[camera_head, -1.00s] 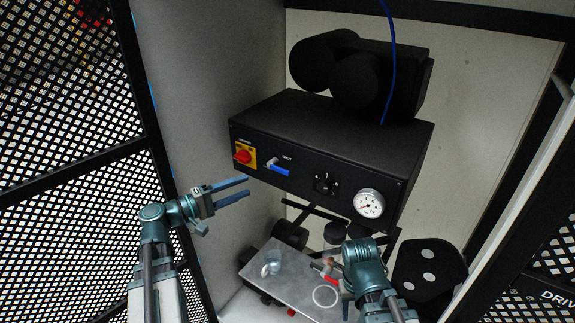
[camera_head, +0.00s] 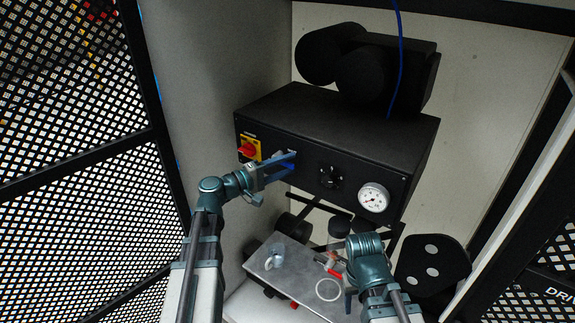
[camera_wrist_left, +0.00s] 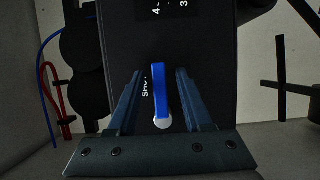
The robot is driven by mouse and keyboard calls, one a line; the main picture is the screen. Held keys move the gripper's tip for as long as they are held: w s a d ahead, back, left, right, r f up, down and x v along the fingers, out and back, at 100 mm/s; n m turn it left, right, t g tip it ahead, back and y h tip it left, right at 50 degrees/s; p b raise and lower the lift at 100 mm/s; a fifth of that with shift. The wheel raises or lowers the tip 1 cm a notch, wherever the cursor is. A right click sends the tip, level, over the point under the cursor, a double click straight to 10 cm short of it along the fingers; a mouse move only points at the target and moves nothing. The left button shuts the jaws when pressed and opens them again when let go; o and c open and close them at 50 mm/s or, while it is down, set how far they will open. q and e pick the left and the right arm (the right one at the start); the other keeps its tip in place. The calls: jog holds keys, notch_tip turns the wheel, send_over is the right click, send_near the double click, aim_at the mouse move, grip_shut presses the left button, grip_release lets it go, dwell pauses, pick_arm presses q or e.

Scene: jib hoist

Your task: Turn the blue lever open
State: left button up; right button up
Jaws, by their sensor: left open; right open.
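The blue lever (camera_wrist_left: 161,90) is on the front of the black control box (camera_head: 345,135). In the left wrist view it lies lengthwise between the two open fingers of my left gripper (camera_wrist_left: 158,100), with a gap on each side. A pale round pivot (camera_wrist_left: 162,122) shows at its near end. In the head view my left gripper (camera_head: 288,164) is in front of the lever and covers most of it. My right gripper is low in the head view, beyond the right wrist (camera_head: 368,262), by the metal plate; its fingers are mostly hidden.
A red and yellow rotary switch (camera_head: 249,149) is just left of the lever. A black knob (camera_head: 330,177) and a white gauge (camera_head: 373,198) are to its right. A metal plate (camera_head: 293,292) with small fittings is below. A mesh panel (camera_head: 75,215) stands at the left.

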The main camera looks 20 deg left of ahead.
pick_arm(q)
jog(key=shift+w+d, duration=0.2)
jog(key=shift+d, duration=0.05)
jog(key=shift+c, duration=0.3)
grip_shut()
dwell(1.0)
